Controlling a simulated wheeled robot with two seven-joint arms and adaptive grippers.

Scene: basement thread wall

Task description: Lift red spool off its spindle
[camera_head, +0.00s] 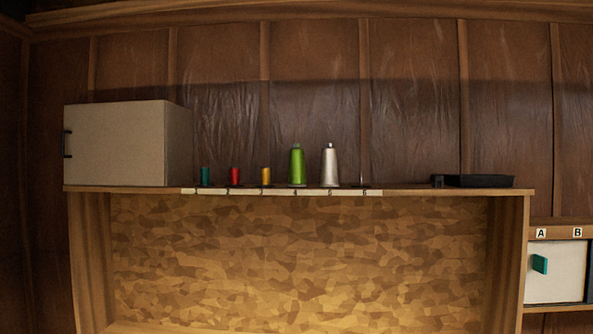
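The red spool (235,176) is small and stands upright on the wooden shelf top, above the second label of a numbered strip (282,192). It sits between a teal spool (205,176) on its left and a yellow spool (266,176) on its right. Its spindle is hidden inside it or too small to make out. Neither of my grippers shows in the head view.
Right of the yellow spool stand a tall green cone (297,166), a tall white cone (330,166) and a thin bare spindle (361,175). A beige cabinet (128,144) stands at the shelf's left, a black tray (478,181) at its right. Cubby doors (557,272) are lower right.

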